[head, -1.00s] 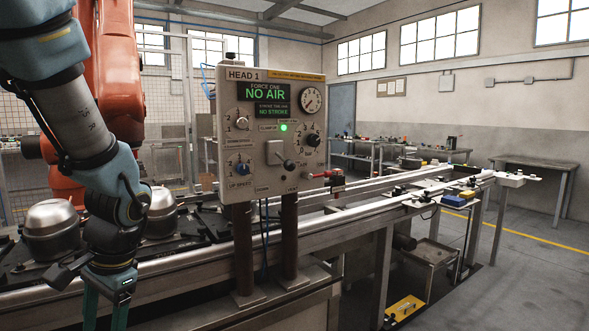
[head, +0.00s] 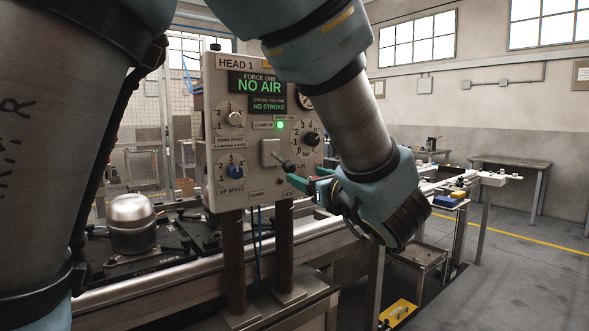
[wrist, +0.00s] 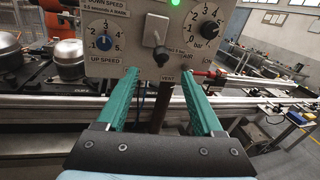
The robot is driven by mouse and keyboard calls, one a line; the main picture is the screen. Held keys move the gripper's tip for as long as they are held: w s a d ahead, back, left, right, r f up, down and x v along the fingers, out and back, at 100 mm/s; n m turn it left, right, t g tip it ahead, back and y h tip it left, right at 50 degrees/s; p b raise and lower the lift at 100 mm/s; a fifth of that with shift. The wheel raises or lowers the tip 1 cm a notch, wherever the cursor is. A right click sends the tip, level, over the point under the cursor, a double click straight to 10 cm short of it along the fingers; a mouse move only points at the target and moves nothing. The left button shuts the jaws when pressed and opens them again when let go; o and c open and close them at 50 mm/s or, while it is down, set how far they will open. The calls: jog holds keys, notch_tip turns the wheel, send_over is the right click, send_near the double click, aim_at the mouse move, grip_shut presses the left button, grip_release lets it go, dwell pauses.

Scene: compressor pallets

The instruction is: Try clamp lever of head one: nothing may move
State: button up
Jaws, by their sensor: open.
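The HEAD 1 panel (head: 264,190) is a pale box on two brown posts. Its displays (head: 260,84) read NO AIR and NO STROKE, and a green lamp (head: 280,125) beside the CLAMP UP label is lit. The clamp lever (head: 280,158) sits on a square plate mid-panel, its dark knob tilted down to the right. In the wrist view the lever (wrist: 157,42) hangs down with its knob ahead of and between my fingers. My gripper (head: 291,173) is open, its green fingers pointing at the panel from the right. Whether a finger touches the knob cannot be told.
Blue UP SPEED (head: 236,171), DOWN SPEED (head: 235,119) and black pressure knobs (head: 311,138) surround the lever. A red-handled valve (wrist: 216,75) is just right of the fingers. A metal dome (head: 132,224) stands on the line at left.

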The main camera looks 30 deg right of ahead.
aim_at(292, 168)
jog(key=w, duration=0.3)
jog(key=w+p, duration=0.1)
jog(key=w, duration=0.3)
jog(key=w+p, duration=0.1)
jog(key=w, duration=0.2)
jog(key=shift+w+d, duration=0.3)
jog(key=shift+d, duration=0.1)
grip_shut()
dwell(0.9)
